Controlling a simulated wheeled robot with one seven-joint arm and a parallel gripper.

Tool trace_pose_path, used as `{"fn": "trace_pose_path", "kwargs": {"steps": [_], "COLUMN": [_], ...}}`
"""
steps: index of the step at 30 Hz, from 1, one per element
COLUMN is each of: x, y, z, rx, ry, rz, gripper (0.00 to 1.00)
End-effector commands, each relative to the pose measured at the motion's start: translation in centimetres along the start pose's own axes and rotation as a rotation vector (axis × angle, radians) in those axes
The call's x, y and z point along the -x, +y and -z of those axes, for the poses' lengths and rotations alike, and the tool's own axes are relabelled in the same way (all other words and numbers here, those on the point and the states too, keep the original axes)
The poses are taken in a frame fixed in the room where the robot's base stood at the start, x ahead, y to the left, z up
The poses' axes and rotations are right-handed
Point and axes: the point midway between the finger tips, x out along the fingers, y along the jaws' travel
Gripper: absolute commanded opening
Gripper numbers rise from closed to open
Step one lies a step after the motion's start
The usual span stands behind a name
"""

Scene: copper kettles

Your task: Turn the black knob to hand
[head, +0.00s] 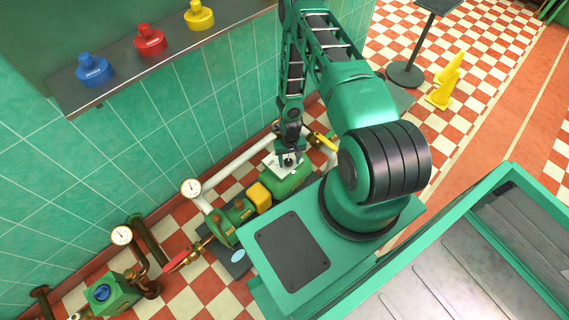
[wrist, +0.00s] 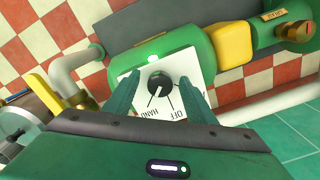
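The black knob (wrist: 160,84) sits on a white plate (wrist: 205,68) marked HAND and OFF, the letters upside down in the wrist view. A pale mark on the knob seems to point toward the lettering; I cannot tell surely which label it meets. My gripper (wrist: 157,73) is open, with one green finger on each side of the knob and visible gaps between. The right finger covers part of the plate. In the head view my gripper (head: 289,158) is over the white plate (head: 273,164), beside the green pump body (head: 288,182); the knob is mostly hidden there.
A yellow block (wrist: 232,43) and white pipe (wrist: 80,62) are close by.

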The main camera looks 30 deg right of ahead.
Motion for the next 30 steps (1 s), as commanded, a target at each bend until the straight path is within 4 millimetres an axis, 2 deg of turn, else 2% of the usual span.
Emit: {"fn": "trace_pose_path", "kwargs": {"steps": [7, 11, 24, 30], "x": [0.1, 0.9, 7.9, 10.0], "y": [0.0, 0.0, 0.0, 0.0], "z": [0.3, 0.4, 0.1, -0.1], "rx": [0.0, 0.001, 0.002, 0.002], "ry": [0.007, 0.008, 0.007, 0.005], "rz": [0.0, 0.0, 0.0, -0.001], "gripper": [0.5, 0.5, 0.5, 0.5]}}
